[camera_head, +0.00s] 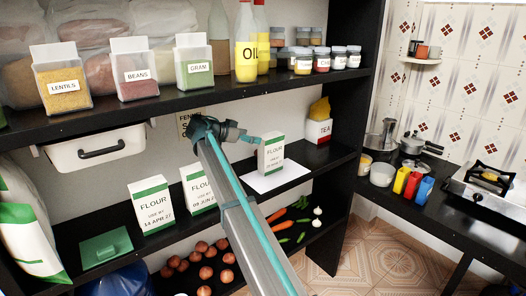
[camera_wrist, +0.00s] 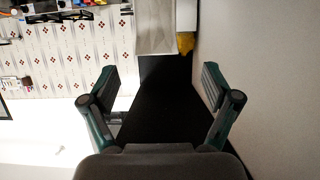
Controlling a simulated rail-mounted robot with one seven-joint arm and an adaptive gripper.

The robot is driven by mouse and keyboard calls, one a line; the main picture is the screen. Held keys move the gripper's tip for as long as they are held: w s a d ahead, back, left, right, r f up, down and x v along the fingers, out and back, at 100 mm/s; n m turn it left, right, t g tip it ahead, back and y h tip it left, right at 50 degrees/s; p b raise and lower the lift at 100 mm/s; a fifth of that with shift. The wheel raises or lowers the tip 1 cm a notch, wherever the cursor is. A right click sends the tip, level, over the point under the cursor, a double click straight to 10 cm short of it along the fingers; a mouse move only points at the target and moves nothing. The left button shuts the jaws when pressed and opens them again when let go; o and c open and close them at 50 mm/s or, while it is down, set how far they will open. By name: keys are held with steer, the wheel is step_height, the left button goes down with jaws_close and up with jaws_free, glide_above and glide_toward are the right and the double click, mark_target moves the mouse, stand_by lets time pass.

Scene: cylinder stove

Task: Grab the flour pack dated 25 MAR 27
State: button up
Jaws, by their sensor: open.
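A white and green flour pack (camera_head: 271,156) stands upright on a white sheet on the middle shelf; its date is too small to read surely. Two more flour packs stand further left: one reads 14 APR 27 (camera_head: 151,205), the other (camera_head: 198,188) is partly covered by my arm and seems to show a JUN date. My gripper (camera_head: 256,141) is at the left side of the right-hand pack, near its upper part. In the wrist view my gripper (camera_wrist: 158,95) is open with nothing between its fingers. A pale pack (camera_wrist: 155,27), likely the same one, is ahead, apart from the fingers.
A tea box (camera_head: 318,131) with a yellow bag stands behind and right of that pack. The shelf above (camera_head: 200,97) holds jars and oil bottles over my gripper. The white sheet (camera_head: 290,177) has free room around the pack.

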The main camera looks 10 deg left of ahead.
mark_target(264, 137)
steer(key=p+x, duration=0.1)
steer(key=x, duration=0.4)
steer(key=shift+w+d+f, duration=0.15)
steer(key=shift+w+d, duration=0.05)
steer(key=shift+d, duration=0.05)
steer(key=shift+w+d+f+p, duration=0.1)
steer(key=shift+w+d+p, duration=0.2)
steer(key=shift+d+p, duration=0.25)
steer(key=p+x, duration=0.1)
steer(key=x, duration=0.2)
steer(key=shift+w+d+p, duration=0.1)
steer(key=shift+p, duration=0.3)
steer(key=shift+w+d+f, duration=0.15)
steer(key=shift+w+f, duration=0.05)
steer(key=shift+f, duration=0.1)
jaws_close()
